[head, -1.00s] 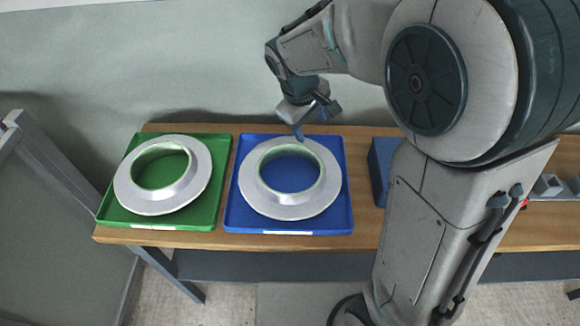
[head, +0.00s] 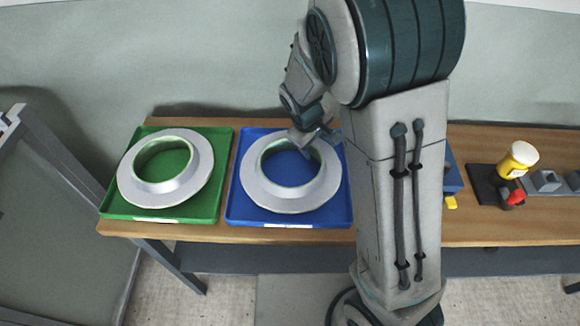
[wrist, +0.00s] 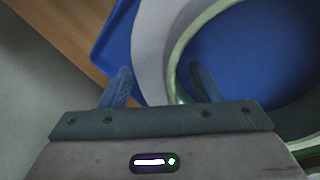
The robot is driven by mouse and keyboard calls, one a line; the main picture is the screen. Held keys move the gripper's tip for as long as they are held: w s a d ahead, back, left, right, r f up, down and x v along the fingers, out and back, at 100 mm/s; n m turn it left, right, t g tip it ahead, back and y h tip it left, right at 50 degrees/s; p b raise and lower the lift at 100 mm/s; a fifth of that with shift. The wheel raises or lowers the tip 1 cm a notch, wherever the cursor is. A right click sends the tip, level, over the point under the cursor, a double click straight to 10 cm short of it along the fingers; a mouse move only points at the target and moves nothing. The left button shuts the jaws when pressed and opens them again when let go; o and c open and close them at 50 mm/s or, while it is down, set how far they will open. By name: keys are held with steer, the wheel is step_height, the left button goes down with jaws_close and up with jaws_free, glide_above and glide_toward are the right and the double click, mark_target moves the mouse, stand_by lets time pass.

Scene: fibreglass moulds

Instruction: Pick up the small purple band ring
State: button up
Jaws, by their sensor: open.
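No small purple band ring shows in either view; part of the table is hidden behind my arm. My gripper (head: 310,148) is at the back right of the round grey mould (head: 262,192) in the blue tray (head: 236,217). In the wrist view my gripper (wrist: 160,82) is open with nothing held. The mould's grey flange (wrist: 152,45) and pale green inner edge (wrist: 179,55) show between and beyond the fingers. The right finger appears over the mould's opening. I cannot tell whether the fingers touch the mould.
A second grey mould (head: 135,190) lies in a green tray (head: 112,212) at left. Right of my arm are a blue box (head: 453,178), a yellow piece (head: 451,202), a yellow bottle with a white top (head: 510,166), a red object (head: 516,197) and grey blocks (head: 545,181).

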jaws_close()
steer(key=shift+s, duration=0.15)
stand_by(0.4)
